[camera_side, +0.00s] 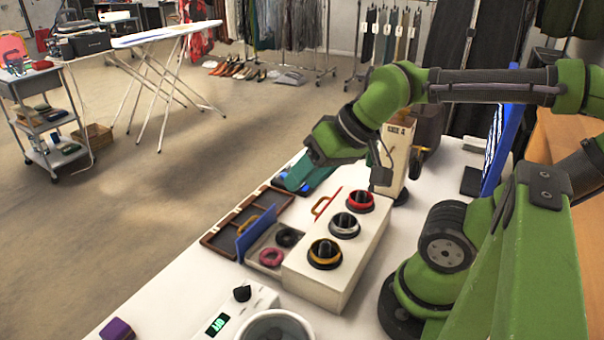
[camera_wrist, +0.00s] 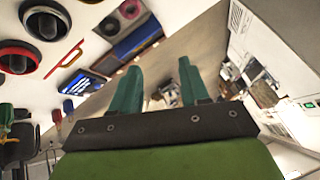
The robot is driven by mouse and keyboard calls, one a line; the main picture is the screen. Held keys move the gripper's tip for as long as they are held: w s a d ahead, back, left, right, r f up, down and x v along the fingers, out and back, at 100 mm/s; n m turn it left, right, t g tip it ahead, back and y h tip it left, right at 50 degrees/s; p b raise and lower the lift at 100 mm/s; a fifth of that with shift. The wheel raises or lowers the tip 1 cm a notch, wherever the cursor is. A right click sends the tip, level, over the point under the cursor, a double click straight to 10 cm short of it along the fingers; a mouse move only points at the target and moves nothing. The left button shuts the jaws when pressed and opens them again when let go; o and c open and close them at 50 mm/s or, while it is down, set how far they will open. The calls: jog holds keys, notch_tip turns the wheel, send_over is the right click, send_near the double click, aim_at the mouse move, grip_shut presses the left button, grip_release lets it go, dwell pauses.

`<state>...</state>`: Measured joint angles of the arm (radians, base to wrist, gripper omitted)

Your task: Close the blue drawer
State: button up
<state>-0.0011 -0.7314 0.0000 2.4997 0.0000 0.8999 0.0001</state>
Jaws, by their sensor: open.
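The blue drawer (camera_side: 256,234) stands pulled out from the white box (camera_side: 325,265), its blue front and tan handle facing left. A black ring (camera_side: 288,237) and a pink ring (camera_side: 271,257) lie inside. In the wrist view the blue drawer front (camera_wrist: 137,38) is at the upper middle, with part of the drawer cut off by the top edge. My gripper (camera_side: 296,180) has teal fingers, held above the table beyond the box's far end, apart from the drawer. In the wrist view my gripper (camera_wrist: 158,68) is open, with nothing between its fingers.
A red front with a tan handle (camera_side: 321,206) is on the box's same side, near my fingers. Red, silver and yellow knobs top the box. A brown tray (camera_side: 216,240) lies beside the blue drawer. A device with a display (camera_side: 222,322) stands near the front.

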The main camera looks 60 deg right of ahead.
jog(key=w+g, duration=0.1)
jog(key=w, duration=0.1)
jog(key=w+f+g, duration=0.1)
jog(key=w, duration=0.2)
jog(key=shift+w+d+f, duration=0.15)
jog(key=shift+w+f, duration=0.05)
jog(key=c, duration=0.7)
jog(key=w+g, duration=0.1)
jog(key=w, duration=0.1)
jog(key=w+g, duration=0.1)
jog(key=w, duration=0.2)
jog(key=w+d+f+n, duration=0.1)
jog(key=w, duration=0.2)
jog(key=shift+w+f+g+h, duration=0.1)
jog(key=shift+g+h, duration=0.3)
grip_shut()
jog(key=shift+w+f+n+g+h, duration=0.7)
jog(key=shift+w+f+n+g, duration=1.6)
jog(key=shift+w, duration=4.6)
jog(key=shift+m+g, duration=0.5)
jog(key=shift+m, duration=0.2)
jog(key=x, duration=1.1)
jog(key=shift+w+d, duration=0.25)
jog(key=shift+d, duration=0.15)
jog(key=s, duration=0.2)
jog(key=shift+s+f, duration=0.35)
jog(key=shift+f, duration=0.05)
jog(key=shift+s+f, duration=0.15)
jog(key=shift+s, duration=0.45)
